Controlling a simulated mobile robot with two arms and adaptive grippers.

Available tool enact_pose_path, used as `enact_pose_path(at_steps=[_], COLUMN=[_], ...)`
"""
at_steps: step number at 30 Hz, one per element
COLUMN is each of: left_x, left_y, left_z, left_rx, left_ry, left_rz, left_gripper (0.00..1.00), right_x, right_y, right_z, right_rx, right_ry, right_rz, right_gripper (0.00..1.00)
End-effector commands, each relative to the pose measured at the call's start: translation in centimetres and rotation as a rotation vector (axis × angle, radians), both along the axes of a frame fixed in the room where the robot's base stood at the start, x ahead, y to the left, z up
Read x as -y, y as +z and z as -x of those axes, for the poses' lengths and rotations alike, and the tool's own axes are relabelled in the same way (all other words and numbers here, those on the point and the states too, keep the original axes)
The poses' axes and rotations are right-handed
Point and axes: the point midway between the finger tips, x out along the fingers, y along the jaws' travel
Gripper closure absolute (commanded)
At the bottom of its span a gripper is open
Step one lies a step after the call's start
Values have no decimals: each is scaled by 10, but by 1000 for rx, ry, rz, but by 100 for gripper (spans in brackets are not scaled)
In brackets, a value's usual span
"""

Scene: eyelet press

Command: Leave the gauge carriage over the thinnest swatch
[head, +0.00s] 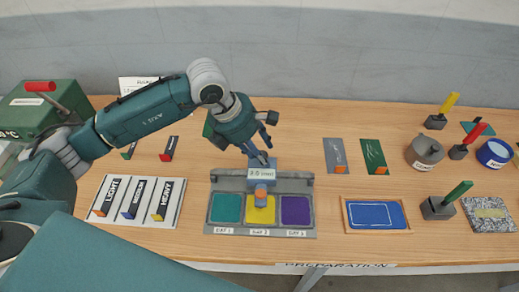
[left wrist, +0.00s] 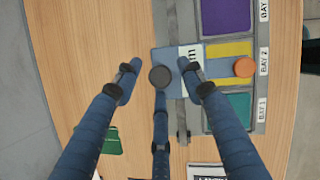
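The gauge carriage (head: 262,173) is a blue-grey block with an orange end and a small readout that seems to say 3.0 mm. It sits on the grey three-bay gauge base (head: 308,189), over the yellow swatch (head: 261,214) in Bay 2. A teal swatch (head: 225,208) lies in Bay 1 and a purple swatch (head: 296,210) in Bay 3. My left gripper (head: 263,142) is at the carriage's back end. Contact is unclear. My right gripper is not visible.
A white board (head: 113,211) marked LIGHT, MEDIUM and HEAVY lies left of the base. A blue framed mat (head: 376,214) lies right. Coloured-handle tools, a grey pot (head: 424,152) and a blue round container (head: 494,153) stand further right. A green lever press (head: 42,110) is at far left.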

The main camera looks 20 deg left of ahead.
Motion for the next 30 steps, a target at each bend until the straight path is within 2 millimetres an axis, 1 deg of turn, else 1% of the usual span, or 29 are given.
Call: enact_pose_path(at_steps=[1,2,3,5,6,11,13,16,21,24,27,30], left_x=[0,0,0,0,0,-1,-8,-28,-68,-85,-93,-96], left_y=[0,0,0,0,1,0,-2,-5,-6,-4,-1,1], left_z=[0,0,0,0,0,0,1,6,17,22,25,27], left_rx=[0,0,0,0,0,0,1,1,2,3,4,5], left_ry=[0,0,0,0,0,1,4,7,8,6,4,1], left_rz=[0,0,0,0,0,0,-2,-2,-4,-3,-1,-2], left_gripper=[73,79,87,99,100,100,100,100,100,100,100,100], right_x=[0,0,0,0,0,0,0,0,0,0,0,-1], right_y=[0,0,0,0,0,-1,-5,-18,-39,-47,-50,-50], right_z=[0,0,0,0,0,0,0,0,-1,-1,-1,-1], right_rx=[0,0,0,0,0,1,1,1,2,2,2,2], right_ry=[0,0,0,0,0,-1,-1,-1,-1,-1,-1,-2], right_rz=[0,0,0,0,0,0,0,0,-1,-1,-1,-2], right_gripper=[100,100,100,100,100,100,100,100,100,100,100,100])
